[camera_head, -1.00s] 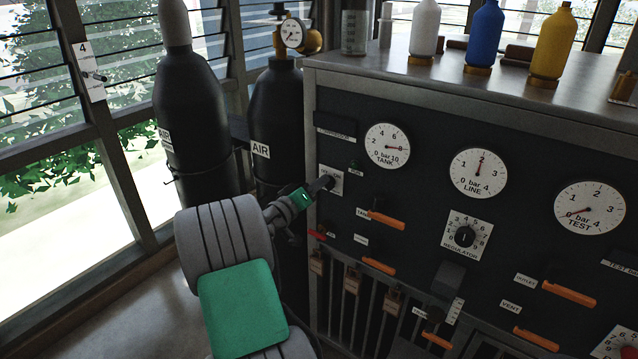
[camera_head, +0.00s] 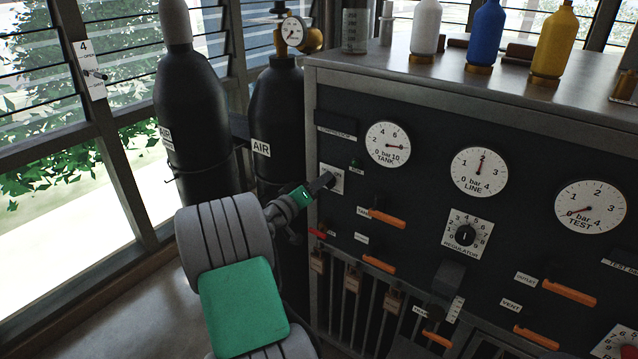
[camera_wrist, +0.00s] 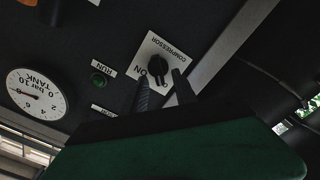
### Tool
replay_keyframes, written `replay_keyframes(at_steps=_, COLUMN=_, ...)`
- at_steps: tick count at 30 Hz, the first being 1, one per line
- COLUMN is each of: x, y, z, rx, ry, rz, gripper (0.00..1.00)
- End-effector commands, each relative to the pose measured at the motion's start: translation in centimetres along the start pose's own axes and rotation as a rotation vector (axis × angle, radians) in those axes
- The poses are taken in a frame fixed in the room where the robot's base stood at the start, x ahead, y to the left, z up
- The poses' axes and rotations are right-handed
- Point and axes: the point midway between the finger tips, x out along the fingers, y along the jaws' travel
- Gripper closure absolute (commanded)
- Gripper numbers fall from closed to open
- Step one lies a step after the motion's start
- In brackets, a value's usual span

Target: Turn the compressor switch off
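The compressor switch (camera_wrist: 157,68) is a small black knob on a white plate (camera_wrist: 165,48) marked COMPRESSOR, with ON beside the knob. In the head view the plate (camera_head: 337,186) is at the panel's upper left, partly covered by my fingers. My gripper (camera_head: 322,184) is at the plate. In the wrist view my gripper's two dark fingers (camera_wrist: 160,82) stand apart, one on each side of the knob, with gaps showing. I cannot tell whether they touch it or where the knob points. A green RUN lamp (camera_wrist: 98,80) sits beside the plate.
The TANK gauge (camera_head: 387,144) is right of the switch. Orange-handled valves, such as the tank one (camera_head: 387,218), sit below. Black gas cylinders (camera_head: 277,125) stand close left of the panel. Bottles (camera_head: 483,35) stand on the cabinet top.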

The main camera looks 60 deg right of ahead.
Motion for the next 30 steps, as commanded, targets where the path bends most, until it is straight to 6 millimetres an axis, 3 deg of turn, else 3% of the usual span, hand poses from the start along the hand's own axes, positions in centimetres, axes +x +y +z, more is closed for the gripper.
replay_keyframes(at_steps=4, x=-1.5, y=-0.2, z=0.0, rx=-0.001, ry=0.002, rz=-0.003, gripper=0.66)
replay_keyframes(at_steps=13, x=-7.1, y=-0.2, z=0.0, rx=-0.002, ry=0.002, rz=-0.003, gripper=0.66)
replay_keyframes(at_steps=27, x=-7.9, y=-0.1, z=-0.1, rx=0.004, ry=-0.002, rz=-0.007, gripper=0.66)
replay_keyframes(at_steps=30, x=-9.4, y=-0.8, z=-1.1, rx=0.052, ry=-0.045, rz=-0.1, gripper=0.66)
